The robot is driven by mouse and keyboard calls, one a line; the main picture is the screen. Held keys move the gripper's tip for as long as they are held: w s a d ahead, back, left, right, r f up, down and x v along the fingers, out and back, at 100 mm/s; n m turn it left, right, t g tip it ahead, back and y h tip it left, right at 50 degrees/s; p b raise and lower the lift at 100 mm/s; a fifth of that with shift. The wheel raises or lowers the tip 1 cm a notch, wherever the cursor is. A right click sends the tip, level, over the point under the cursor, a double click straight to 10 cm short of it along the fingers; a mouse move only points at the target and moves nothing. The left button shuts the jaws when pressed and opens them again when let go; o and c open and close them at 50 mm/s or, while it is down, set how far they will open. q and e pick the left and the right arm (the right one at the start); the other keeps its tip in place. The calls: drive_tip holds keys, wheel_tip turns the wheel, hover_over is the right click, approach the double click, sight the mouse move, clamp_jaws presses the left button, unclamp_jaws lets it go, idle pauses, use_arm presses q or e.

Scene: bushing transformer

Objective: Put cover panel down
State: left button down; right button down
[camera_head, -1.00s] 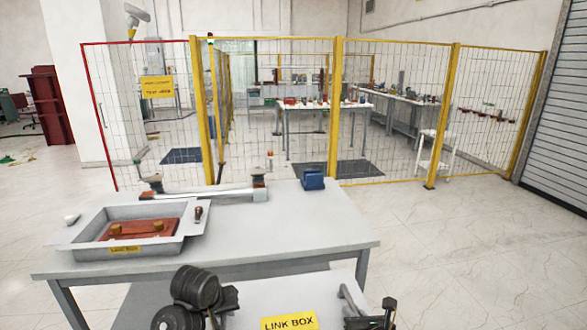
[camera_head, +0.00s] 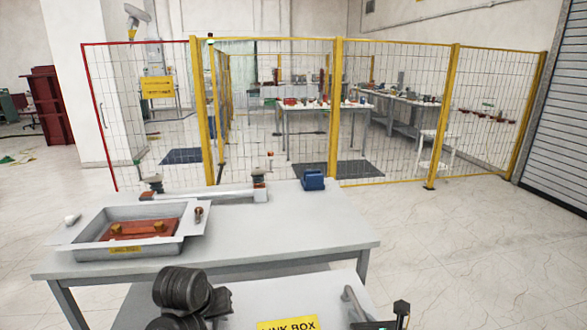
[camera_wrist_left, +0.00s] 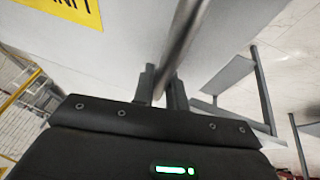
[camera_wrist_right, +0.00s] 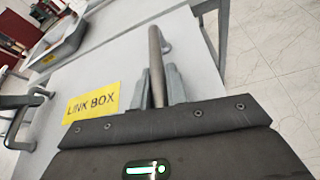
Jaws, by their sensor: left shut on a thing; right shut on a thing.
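The cover panel (camera_head: 250,295) is a flat light-grey plate with a yellow "LINK BOX" label and a bar handle near each side. It is in front of the table's near edge in the head view, its lower part cut off by the frame. My left gripper (camera_wrist_left: 163,78) is shut on one bar handle (camera_wrist_left: 182,35); in the head view my dark arm hides most of that handle. My right gripper (camera_wrist_right: 157,78) is shut on the other handle (camera_wrist_right: 155,45). The panel also fills much of the right wrist view (camera_wrist_right: 110,70).
A grey table (camera_head: 290,235) stands ahead. On it are an open link box (camera_head: 85,255) with a red-brown plate (camera_head: 140,229) inside, a long bar part (camera_head: 205,194) and a blue block (camera_head: 313,180). The table's right half is mostly clear. Yellow-framed fencing (camera_head: 385,110) stands behind.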

use_arm(q)
drive_tip(key=shift+r, duration=0.1)
use_arm(e)
drive_tip(key=shift+d+r, duration=0.15)
drive_tip(key=shift+r, duration=0.2)
